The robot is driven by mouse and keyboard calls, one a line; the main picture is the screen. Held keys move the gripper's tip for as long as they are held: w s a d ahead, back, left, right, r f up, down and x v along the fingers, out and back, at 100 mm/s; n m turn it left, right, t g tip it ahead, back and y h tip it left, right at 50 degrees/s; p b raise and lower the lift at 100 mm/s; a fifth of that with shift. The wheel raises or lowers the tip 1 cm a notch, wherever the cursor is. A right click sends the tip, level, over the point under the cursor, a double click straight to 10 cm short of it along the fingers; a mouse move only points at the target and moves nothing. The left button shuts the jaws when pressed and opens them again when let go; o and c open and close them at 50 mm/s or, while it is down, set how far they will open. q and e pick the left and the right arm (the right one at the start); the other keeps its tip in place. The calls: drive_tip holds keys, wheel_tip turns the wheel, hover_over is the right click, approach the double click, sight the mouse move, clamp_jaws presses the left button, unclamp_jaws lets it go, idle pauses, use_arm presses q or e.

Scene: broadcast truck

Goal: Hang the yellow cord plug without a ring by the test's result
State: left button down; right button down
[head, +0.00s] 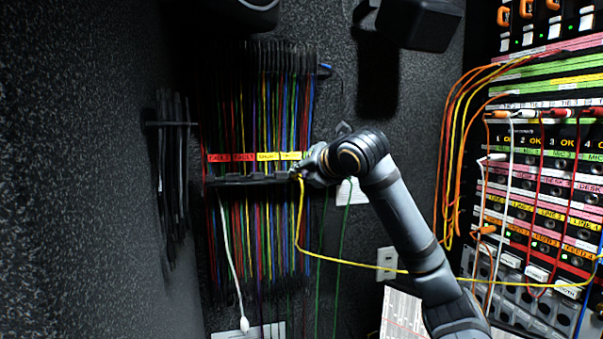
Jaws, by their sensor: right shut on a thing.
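My right gripper (302,173) is shut at the right end of the cord rack's lower bar (240,181). The yellow cord (345,261) hangs from its fingertips, loops down and runs right across my arm to the patch panel. The plug in the fingers is too small and covered to make out, and I cannot tell whether it touches the rack. The rack carries red labels (217,158) on the left and yellow labels (268,156) on the right, next to my gripper. Their print is too small to read surely. My left gripper is not in view.
Many coloured cords hang closely along the rack. A white cord (230,255) dangles in front with its plug low down. The patch panel (545,180) at the right has lit OK marks and plugged orange, red and white cords. Dark cables (173,150) hang on the left wall.

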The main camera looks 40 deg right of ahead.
drive_tip(key=shift+f, duration=0.15)
idle(0.3)
drive_tip(key=shift+c, duration=0.6)
unclamp_jaws()
drive_tip(key=shift+s+a, duration=0.1)
idle(0.5)
drive_tip(key=shift+s+a+b, duration=0.35)
drive_tip(key=shift+s, duration=0.25)
drive_tip(key=shift+s+a+b, duration=0.3)
drive_tip(key=shift+s+b, duration=0.05)
drive_tip(key=shift+s, duration=0.25)
drive_tip(key=s+a, duration=0.1)
drive_tip(key=s, duration=0.1)
drive_tip(key=s+a+b, duration=0.1)
drive_tip(key=s, duration=0.1)
drive_tip(key=shift+s+a, duration=0.2)
